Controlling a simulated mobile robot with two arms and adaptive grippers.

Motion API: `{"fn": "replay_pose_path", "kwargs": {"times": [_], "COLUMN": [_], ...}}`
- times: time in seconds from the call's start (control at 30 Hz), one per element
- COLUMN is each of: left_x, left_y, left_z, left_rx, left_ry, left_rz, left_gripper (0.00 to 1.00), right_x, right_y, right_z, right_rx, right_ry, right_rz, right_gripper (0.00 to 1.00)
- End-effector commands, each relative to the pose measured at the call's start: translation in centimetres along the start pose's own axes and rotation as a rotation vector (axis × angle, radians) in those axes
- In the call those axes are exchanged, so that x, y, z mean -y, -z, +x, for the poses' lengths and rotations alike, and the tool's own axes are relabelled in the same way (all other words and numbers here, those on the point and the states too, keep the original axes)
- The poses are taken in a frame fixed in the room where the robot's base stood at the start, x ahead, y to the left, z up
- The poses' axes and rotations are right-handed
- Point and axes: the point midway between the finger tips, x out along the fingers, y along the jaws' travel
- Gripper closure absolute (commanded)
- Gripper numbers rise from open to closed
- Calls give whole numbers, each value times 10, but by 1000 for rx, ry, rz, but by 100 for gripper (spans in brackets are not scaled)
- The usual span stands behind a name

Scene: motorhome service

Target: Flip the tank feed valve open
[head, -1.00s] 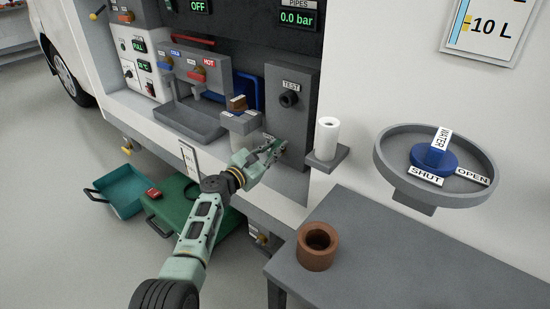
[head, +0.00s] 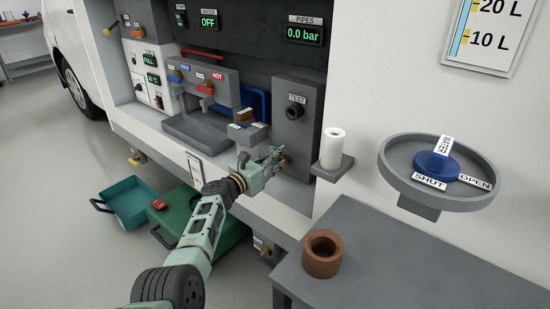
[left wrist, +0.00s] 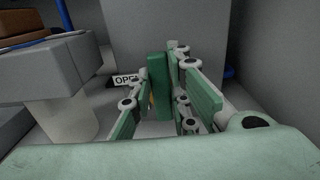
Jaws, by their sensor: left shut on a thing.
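My left gripper (head: 276,157) reaches to the floor of the service bay, below the TEST panel, with its fingers at a small brass fitting (head: 287,161). The left wrist view shows its jointed green fingers (left wrist: 165,108) shut around the valve. A darker green upright bar (left wrist: 158,78), apparently the valve's lever, stands between them, with a bit of yellow metal low beside it. An OPEN label (left wrist: 125,80) lies just left of the bar, partly covered. The fingers hide most of the valve, so its exact angle cannot be told. My right gripper is not in view.
A grey block (left wrist: 45,75) stands close left of the fingers. The TEST panel (head: 297,125) rises behind. A shelf with a white cylinder (head: 333,147) is to the right. A grey table (head: 385,265) with a brown ring (head: 322,253) and a WATER dial (head: 437,165) are further right.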

Motion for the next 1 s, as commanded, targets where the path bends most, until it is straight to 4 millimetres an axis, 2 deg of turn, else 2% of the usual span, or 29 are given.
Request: {"fn": "replay_pose_path", "kwargs": {"times": [0.23,0.27,0.47,0.8,1.0], "left_x": [0,0,0,0,-1], "left_y": [4,4,3,1,2], "left_z": [-1,-1,-1,-1,-9], "left_rx": [-5,-5,-3,-1,-2], "left_ry": [0,0,-1,-1,-2], "left_rz": [-8,-9,-5,-2,1], "left_gripper": [100,82,64,64,64], "right_x": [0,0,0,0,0], "right_y": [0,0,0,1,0], "right_z": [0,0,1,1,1], "right_rx": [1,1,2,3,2], "right_ry": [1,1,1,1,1], "right_rz": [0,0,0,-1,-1], "right_gripper": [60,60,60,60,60]}}
